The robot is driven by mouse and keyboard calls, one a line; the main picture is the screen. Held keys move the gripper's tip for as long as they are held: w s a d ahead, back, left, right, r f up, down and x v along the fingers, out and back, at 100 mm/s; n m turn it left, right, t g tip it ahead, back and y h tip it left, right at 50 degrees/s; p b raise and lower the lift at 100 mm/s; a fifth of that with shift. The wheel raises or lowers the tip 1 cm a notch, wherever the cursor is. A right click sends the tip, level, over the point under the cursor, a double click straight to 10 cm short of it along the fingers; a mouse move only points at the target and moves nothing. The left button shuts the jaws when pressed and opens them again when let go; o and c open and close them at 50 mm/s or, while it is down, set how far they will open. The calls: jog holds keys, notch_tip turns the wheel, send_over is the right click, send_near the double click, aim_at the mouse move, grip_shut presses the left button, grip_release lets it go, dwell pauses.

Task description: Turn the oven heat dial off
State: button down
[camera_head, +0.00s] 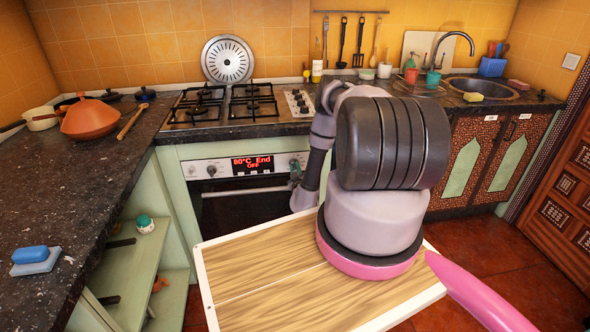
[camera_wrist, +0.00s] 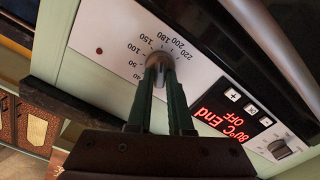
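In the head view my gripper (camera_head: 295,172) is at the right end of the oven's panel (camera_head: 200,170), and my arm and hand hide the dial there.
The red oven display (camera_wrist: 220,125) reads 80°C End OFF. A second knob (camera_wrist: 279,149) sits past it, left of the display in the head view (camera_head: 211,170). The oven door (camera_head: 240,207) is closed below. The stove (camera_head: 225,103) and dark countertop (camera_head: 75,190) lie above and left.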

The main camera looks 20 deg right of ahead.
jog(key=shift+d+n, duration=0.1)
jog(key=shift+n, duration=0.9)
jog(key=n, duration=0.6)
jog(key=shift+a+f, duration=0.1)
jog(key=shift+a, duration=0.1)
jog(key=n, duration=0.3)
jog(key=shift+f+n, duration=0.1)
jog(key=shift+n, duration=0.3)
jog(key=n, duration=0.3)
jog(key=shift+n, duration=0.4)
jog(key=n, duration=0.7)
jog(key=shift+f, duration=0.15)
jog(key=n, duration=0.3)
jog(key=shift+s+d+n, duration=0.1)
jog(key=shift+n, duration=0.3)
jog(key=shift+d+n, duration=0.1)
jog(key=shift+n, duration=1.6)
